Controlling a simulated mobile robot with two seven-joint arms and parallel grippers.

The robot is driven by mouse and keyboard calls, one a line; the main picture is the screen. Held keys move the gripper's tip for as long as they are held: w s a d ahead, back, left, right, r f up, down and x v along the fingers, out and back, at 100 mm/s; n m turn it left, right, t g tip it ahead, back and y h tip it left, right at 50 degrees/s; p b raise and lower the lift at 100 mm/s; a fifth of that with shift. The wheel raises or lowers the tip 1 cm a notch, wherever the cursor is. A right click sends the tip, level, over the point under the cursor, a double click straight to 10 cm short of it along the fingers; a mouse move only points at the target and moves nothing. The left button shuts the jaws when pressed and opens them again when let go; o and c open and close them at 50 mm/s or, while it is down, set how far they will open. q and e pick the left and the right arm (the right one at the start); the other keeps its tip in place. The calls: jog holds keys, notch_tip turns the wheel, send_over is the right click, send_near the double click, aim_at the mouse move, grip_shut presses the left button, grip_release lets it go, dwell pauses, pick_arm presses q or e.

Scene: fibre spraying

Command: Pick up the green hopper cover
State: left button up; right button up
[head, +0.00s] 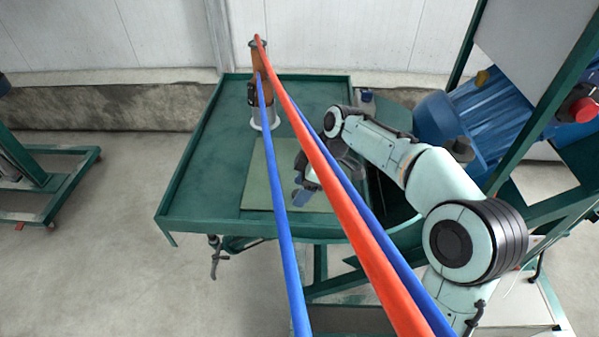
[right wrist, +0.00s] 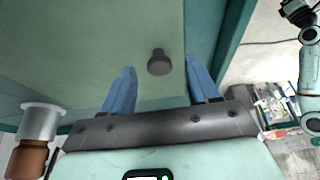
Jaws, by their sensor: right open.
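The green hopper cover (head: 258,185) is a flat plate lying on the green table. In the right wrist view the green plate (right wrist: 90,50) fills much of the upper picture, with a dark round knob (right wrist: 159,62) standing on it. My right gripper (head: 303,195) is over the plate, fingers pointing down. In the right wrist view the gripper (right wrist: 160,68) has its two blue fingers spread and empty, with the knob between their tips; whether they are level with it I cannot tell. The knob is hidden in the head view. My left gripper is not seen.
The table (head: 180,195) has a raised rim. Red (head: 335,180) and blue (head: 283,215) hoses cross the head view in front of the table. A green-framed machine (head: 470,110) with a blue motor stands right.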

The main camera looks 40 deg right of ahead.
jog(key=shift+w+a+f, duration=0.2)
jog(key=shift+f, duration=0.4)
grip_shut()
jog(key=shift+r, duration=0.1)
